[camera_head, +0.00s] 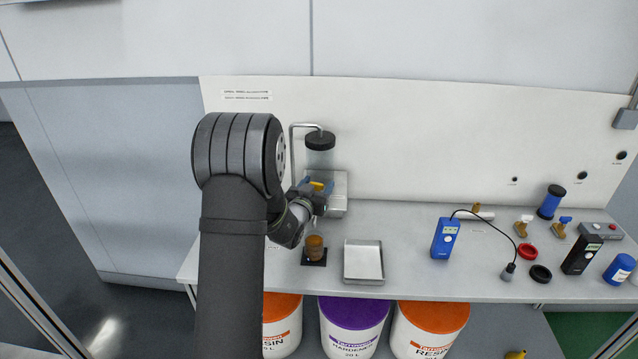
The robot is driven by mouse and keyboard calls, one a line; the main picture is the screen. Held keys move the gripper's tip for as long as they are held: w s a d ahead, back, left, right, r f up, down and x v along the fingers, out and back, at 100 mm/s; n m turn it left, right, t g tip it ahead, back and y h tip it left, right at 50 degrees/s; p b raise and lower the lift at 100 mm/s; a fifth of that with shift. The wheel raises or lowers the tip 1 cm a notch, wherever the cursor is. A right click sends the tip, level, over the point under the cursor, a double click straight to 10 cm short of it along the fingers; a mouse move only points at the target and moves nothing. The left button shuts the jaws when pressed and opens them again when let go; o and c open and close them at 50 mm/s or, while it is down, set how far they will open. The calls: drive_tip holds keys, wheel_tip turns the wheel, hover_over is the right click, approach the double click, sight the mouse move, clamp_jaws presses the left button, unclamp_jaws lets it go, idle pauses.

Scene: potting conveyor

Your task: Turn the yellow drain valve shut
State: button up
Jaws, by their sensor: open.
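A yellow drain valve handle (318,185) shows small and partly hidden at the foot of a clear cylinder with a black cap (320,150), left of centre on the bench. Some blue shows beside it. My gripper (320,199) is open just in front of and below the yellow handle. My wrist and arm cover much of this area. I cannot tell whether the fingers touch the handle, or which way the handle is turned.
An amber cup (315,247) on a dark pad and a silver tray (363,263) stand in front. A blue meter (445,238) with a cabled probe, loose valves (523,226), rings and bottles lie to the right. Tubs (353,325) stand below the bench (410,275). Bench behind the tray is clear.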

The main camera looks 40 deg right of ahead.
drive_tip(key=shift+x, duration=0.8)
drive_tip(key=shift+c, duration=0.5)
drive_tip(key=c, duration=0.9)
drive_tip(key=shift+n+t+y, duration=0.3)
drive_tip(key=shift+t, duration=0.1)
drive_tip(key=shift+w+n+t+y, duration=0.1)
drive_tip(key=shift+n+t+y, duration=0.55)
drive_tip(key=shift+t, duration=0.25)
drive_tip(key=shift+a, duration=0.1)
